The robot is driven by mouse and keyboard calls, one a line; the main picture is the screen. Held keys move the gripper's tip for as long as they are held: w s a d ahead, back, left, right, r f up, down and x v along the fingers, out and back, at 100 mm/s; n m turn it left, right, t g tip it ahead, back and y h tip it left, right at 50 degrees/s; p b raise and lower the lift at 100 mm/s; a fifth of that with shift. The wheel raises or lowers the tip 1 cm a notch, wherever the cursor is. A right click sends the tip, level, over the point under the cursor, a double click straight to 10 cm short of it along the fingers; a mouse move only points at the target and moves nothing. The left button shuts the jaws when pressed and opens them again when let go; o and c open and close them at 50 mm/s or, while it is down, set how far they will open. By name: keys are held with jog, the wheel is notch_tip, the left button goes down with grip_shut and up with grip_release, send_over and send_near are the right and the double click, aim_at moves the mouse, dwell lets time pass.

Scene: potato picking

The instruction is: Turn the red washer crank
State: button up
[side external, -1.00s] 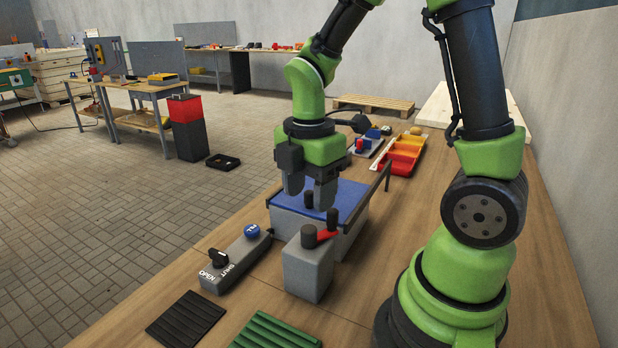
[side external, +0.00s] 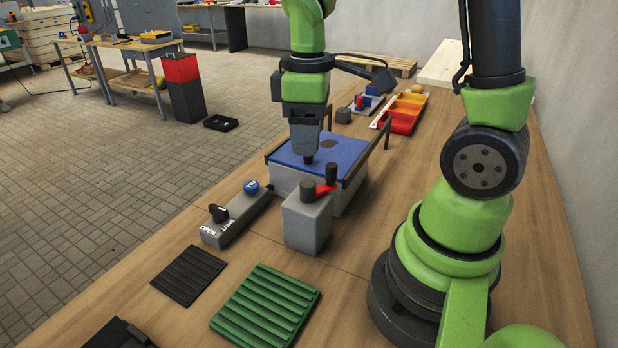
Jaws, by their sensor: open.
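The red washer crank (side external: 326,188) is a short red arm on top of a grey block (side external: 307,225). It has a dark round hub (side external: 307,190) at its left end and an upright dark handle (side external: 331,173) at its right end, beside the washer's blue top (side external: 345,152). My gripper (side external: 308,150) points down over the blue top, behind and slightly left of the crank, and is apart from the handle. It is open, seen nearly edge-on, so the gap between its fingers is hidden. A small dark knob (side external: 308,160) shows just below the fingertips; contact cannot be told.
A grey switch box (side external: 236,220) with a black knob and a blue button stands left of the crank. A black ribbed mat (side external: 188,274) and a green one (side external: 265,305) lie in front. Dark posts and a rail (side external: 367,160) edge the washer's right side. Red and yellow trays (side external: 402,115) stand behind.

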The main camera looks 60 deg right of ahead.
aim_at(309, 182)
jog(key=m, duration=0.6)
jog(key=shift+m, duration=0.3)
jog(key=m, duration=1.5)
jog(key=shift+m, duration=0.3)
jog(key=m, duration=0.5)
jog(key=shift+s, duration=0.1)
jog(key=m, duration=0.3)
jog(key=shift+f, duration=0.15)
jog(key=shift+m, duration=0.3)
notch_tip(309, 182, down, 10)
jog(key=shift+r, duration=0.1)
jog(key=c, duration=0.9)
